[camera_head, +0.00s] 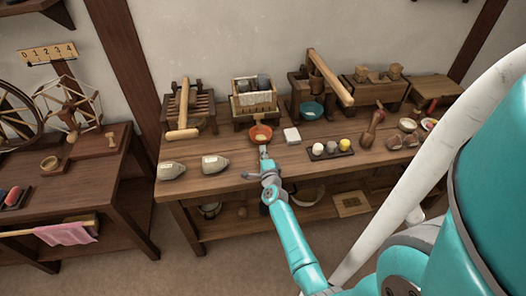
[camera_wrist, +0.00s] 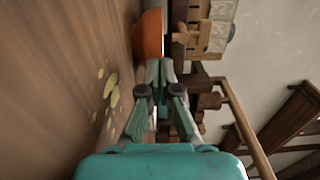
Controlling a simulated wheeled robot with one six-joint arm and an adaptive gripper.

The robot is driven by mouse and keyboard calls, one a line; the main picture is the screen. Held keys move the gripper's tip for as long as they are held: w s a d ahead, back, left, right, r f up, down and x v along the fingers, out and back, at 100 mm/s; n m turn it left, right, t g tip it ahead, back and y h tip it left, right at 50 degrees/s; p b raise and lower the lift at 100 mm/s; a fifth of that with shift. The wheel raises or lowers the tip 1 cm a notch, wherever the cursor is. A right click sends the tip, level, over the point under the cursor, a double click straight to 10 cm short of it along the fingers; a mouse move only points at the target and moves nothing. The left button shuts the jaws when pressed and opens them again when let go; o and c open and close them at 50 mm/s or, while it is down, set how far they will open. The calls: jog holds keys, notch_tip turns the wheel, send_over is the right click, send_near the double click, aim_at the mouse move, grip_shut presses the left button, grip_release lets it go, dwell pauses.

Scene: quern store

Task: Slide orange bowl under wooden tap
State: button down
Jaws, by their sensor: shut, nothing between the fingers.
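The orange bowl (camera_head: 261,130) stands on the workbench in front of a wooden stand holding a pale tub. In the wrist view the bowl (camera_wrist: 148,38) is just ahead of my fingertips. The wooden tap (camera_wrist: 186,34) sticks out from the tub, close to the bowl. In the head view the tap is too small to tell clearly. My gripper (camera_head: 264,152) is shut and empty, low over the bench at the bowl's near side. It also shows in the wrist view (camera_wrist: 158,70). I cannot tell whether the fingertips touch the bowl.
Yellowish spots (camera_wrist: 110,88) lie on the bench beside my gripper. A teal bowl (camera_head: 311,111) stands behind, right.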

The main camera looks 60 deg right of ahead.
jog(key=shift+s+a, duration=0.5)
jog(key=shift+a, duration=0.05)
jog(key=v, duration=0.9)
jog(key=shift+a, duration=0.1)
jog(key=s+a+n+t+y, duration=0.15)
jog(key=s+a+n, duration=0.25)
jog(key=a, duration=0.5)
jog(key=s+a+n+t+y, duration=0.1)
jog(key=s+a+n+y, duration=0.2)
jog(key=a+n, duration=0.35)
jog(key=s+a+n+t+y, duration=0.15)
jog(key=s+a, duration=0.25)
jog(key=a, duration=0.6)
jog(key=s+a+r+n+y, duration=0.7)
jog(key=s+a+r+n, duration=0.7)
jog(key=s+n, duration=0.2)
jog(key=shift+a+r+g+y, duration=0.15)
jog(key=shift+r+g+y, duration=0.15)
jog(key=shift+g+y, duration=0.1)
jog(key=shift+s, duration=0.1)
